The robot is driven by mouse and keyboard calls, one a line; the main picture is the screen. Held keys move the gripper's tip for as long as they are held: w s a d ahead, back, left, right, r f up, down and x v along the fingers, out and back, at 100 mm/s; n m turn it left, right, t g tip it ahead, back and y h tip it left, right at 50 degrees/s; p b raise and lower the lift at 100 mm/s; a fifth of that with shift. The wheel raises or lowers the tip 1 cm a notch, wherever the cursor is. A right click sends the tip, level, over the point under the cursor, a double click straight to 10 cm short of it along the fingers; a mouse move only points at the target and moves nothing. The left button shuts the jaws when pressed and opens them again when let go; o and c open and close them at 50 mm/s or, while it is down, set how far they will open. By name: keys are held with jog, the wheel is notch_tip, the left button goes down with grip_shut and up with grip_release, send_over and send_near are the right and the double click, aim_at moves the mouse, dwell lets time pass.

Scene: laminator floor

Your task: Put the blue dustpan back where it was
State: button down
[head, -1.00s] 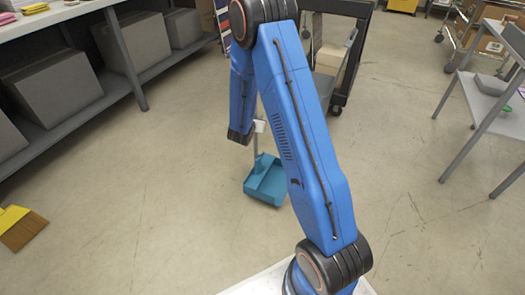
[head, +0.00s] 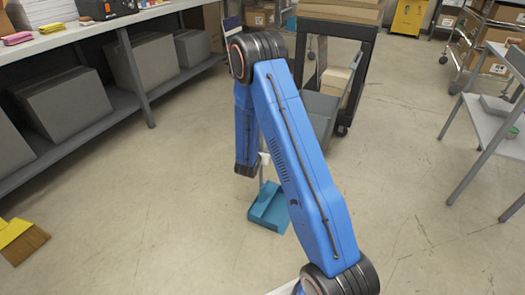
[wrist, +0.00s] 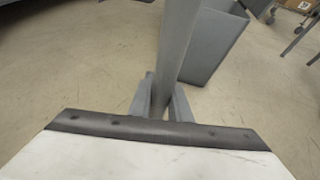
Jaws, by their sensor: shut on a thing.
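The blue dustpan (head: 269,207) shows teal-blue in the head view, below the end of my arm, with a thin upright handle rising from its pan. Whether the pan touches the floor or hangs just above it, I cannot tell. My gripper (wrist: 163,101) is shut on the dustpan's grey handle, which shows in the wrist view (wrist: 178,42), standing nearly upright between the two fingers. The pan is hidden in the wrist view. In the head view my arm hides most of the gripper.
A shelf with grey boxes (head: 64,107) runs along the left. A dark cart (head: 368,62) and a grey bin (wrist: 216,46) stand ahead. A grey table (head: 480,122) is at right. Open floor lies between.

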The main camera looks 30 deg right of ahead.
jog(key=c, duration=1.6)
grip_release()
jog(key=shift+c, duration=0.2)
jog(key=v, duration=1.2)
jog(key=s+d+r+m+g+h, duration=0.1)
jog(key=s+d+r+m+g, duration=0.35)
jog(key=s+r+m, duration=0.45)
jog(key=s+d+r+m+g+h, duration=0.1)
jog(key=s+d+r+m+g, duration=0.35)
jog(key=s+r, duration=0.65)
jog(key=s+a+r+m+y, duration=0.2)
jog(key=s+r+m, duration=0.15)
jog(key=s, duration=0.25)
jog(key=s+a+r+m+y, duration=0.2)
jog(key=s+m, duration=0.3)
jog(key=s+a+r+m+t+y, duration=0.3)
jog(key=s+a+r+m+y, duration=0.2)
jog(key=s+a, duration=0.5)
jog(key=a+y, duration=0.1)
jog(key=a, duration=0.1)
jog(key=shift+a+m+t+y, duration=0.3)
jog(key=shift+y, duration=0.1)
